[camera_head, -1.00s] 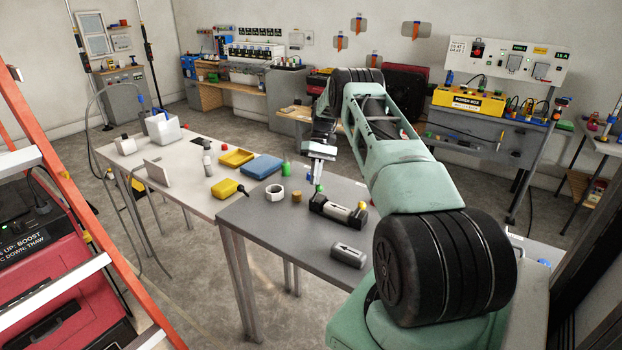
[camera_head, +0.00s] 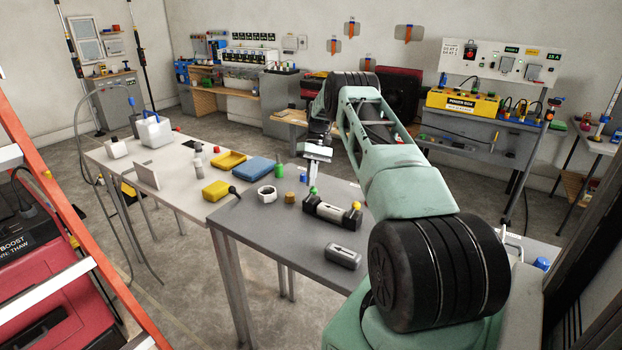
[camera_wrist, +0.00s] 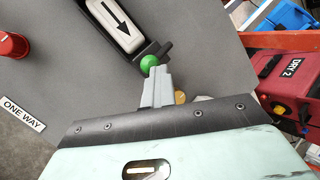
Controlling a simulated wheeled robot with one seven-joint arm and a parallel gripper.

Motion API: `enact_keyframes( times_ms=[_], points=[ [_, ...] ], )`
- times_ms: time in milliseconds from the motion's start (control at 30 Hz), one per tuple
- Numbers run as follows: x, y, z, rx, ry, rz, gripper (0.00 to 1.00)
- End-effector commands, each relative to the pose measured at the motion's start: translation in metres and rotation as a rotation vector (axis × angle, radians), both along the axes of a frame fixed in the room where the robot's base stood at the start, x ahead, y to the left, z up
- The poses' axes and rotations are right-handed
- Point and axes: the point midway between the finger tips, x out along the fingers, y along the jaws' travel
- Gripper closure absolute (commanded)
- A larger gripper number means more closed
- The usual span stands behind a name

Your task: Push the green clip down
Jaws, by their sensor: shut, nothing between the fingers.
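The green clip (camera_wrist: 150,63) is a bright round knob at the end of a dark-ended holder with a white tube (camera_wrist: 118,22) bearing a black arrow. In the head view the green clip (camera_head: 313,190) sits on the left end of that holder (camera_head: 333,213) on the grey table. My gripper (camera_wrist: 153,72) is shut and empty, its grey fingertips right at the green clip in the wrist view; I cannot tell whether they touch it. In the head view my gripper (camera_head: 314,172) is above the clip, pointing down.
A grey arrow-marked cartridge (camera_head: 343,256) lies in front of the holder. A white ring (camera_head: 267,194), a cork-coloured piece (camera_head: 290,198) and a green bottle (camera_head: 278,172) stand to the left. A red case marked DRY 2 (camera_wrist: 285,85) shows at right in the wrist view.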

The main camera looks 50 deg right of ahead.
Motion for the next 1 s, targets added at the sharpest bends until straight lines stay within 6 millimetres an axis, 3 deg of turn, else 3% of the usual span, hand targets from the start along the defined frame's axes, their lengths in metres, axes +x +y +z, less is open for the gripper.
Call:
enact_keyframes(
  times_ms=[267,600,1000],
  points=[
    [0.0,-0.006,0.0,-0.007,0.003,-0.002,1.0],
    [0.011,-0.027,0.042,-0.004,-0.002,-0.001,1.0],
    [0.015,-0.036,0.062,-0.001,-0.001,0.0,1.0]
  ],
)
